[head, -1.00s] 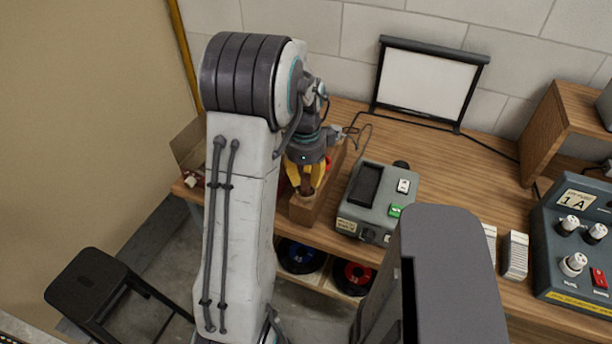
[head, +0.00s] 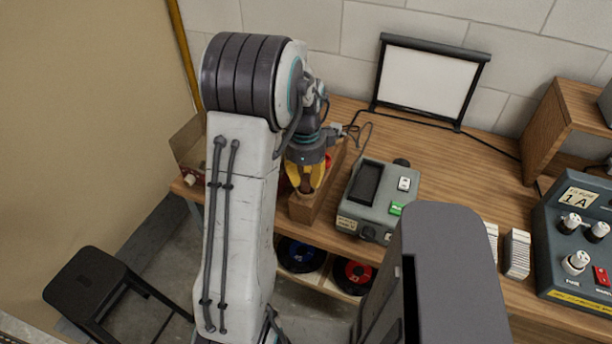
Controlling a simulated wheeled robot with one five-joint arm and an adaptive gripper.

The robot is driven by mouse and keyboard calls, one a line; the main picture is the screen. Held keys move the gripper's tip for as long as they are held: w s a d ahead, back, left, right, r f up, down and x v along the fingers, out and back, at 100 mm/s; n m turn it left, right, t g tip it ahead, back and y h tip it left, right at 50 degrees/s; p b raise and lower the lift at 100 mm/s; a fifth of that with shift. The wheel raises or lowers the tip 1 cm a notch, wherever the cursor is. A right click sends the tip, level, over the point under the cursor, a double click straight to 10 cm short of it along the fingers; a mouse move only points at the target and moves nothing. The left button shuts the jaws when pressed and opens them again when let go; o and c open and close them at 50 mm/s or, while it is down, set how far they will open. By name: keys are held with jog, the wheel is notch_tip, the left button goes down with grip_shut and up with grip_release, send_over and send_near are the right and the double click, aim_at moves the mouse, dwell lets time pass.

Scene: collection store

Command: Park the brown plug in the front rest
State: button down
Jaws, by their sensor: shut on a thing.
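My gripper (head: 304,184) points down in the head view, with its yellow fingers shut on the brown plug (head: 305,188). The plug is at the near end of a long wooden block (head: 302,211), which seems to hold the rests. Only part of the plug shows between the fingers. I cannot tell whether it is seated in the front rest or just above it. A bit of red (head: 328,160) shows behind the fingers, farther back along the block. My arm hides the block's left side.
A grey device (head: 380,201) with a green button stands right of the block. A small screen (head: 425,84) stands at the back. A control box (head: 580,230) is at the right. An open box (head: 190,150) lies left of my arm. Blue and red reels sit below the bench.

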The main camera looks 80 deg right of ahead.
aim_at(305, 179)
jog(key=shift+f, duration=0.15)
jog(key=c, duration=1.4)
grip_release()
jog(key=shift+r, duration=0.2)
jog(key=r+p, duration=0.2)
jog(key=r, duration=0.1)
jog(key=r+p, duration=0.3)
jog(key=r, duration=0.1)
jog(key=r+p, duration=0.3)
jog(key=shift+a+r, duration=0.3)
jog(key=shift+r, duration=0.05)
jog(key=shift+n, duration=0.3)
